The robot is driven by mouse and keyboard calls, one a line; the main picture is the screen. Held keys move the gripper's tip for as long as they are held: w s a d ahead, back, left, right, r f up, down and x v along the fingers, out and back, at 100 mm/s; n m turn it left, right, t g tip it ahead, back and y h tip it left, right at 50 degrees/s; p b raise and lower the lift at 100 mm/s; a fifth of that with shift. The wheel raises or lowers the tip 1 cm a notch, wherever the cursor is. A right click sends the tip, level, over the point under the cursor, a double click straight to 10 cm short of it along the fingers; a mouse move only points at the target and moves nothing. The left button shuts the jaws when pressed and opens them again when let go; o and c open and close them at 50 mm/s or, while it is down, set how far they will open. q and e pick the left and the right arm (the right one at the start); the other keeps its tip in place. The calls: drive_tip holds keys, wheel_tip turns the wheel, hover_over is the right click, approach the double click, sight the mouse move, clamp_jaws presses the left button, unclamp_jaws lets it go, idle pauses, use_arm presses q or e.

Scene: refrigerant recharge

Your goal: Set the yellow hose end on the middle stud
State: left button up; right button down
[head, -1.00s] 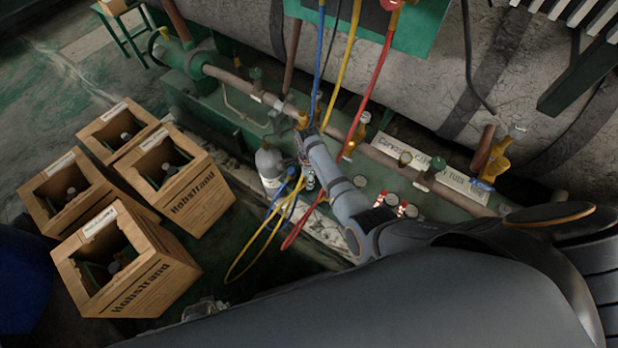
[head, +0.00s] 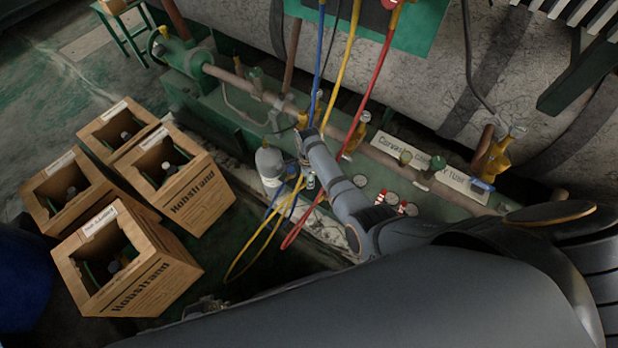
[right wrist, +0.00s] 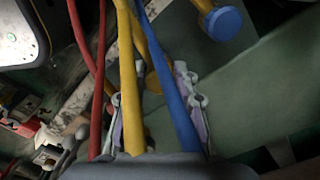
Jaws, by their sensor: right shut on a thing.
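My right gripper (head: 305,160) reaches in from the right, low over the green bench, beside a grey bottle (head: 269,162). In the right wrist view its fingers (right wrist: 158,105) are closed around a yellow piece, apparently the yellow hose end (right wrist: 153,78), mostly hidden behind the hoses. The yellow hose (right wrist: 129,85) and blue hose (right wrist: 172,85) cross close in front of the fingers. The yellow hose (head: 344,70) also hangs from the green panel in the head view. I cannot make out the middle stud. My left gripper is not in view.
The red hose (head: 372,95) hangs right of the yellow one. A brown pipe (head: 385,158) with brass valves runs along the bench. Several wooden crates (head: 130,270) stand on the floor at left. A blue cap (right wrist: 224,22) sits near the fingers in the wrist view.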

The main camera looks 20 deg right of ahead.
drive_tip(key=shift+f+b, duration=0.4)
drive_tip(key=shift+f, duration=0.2)
drive_tip(key=c, duration=1)
unclamp_jaws()
drive_tip(key=shift+o, duration=0.2)
drive_tip(key=shift+r, duration=0.1)
wheel_tip(320, 180, up, 12)
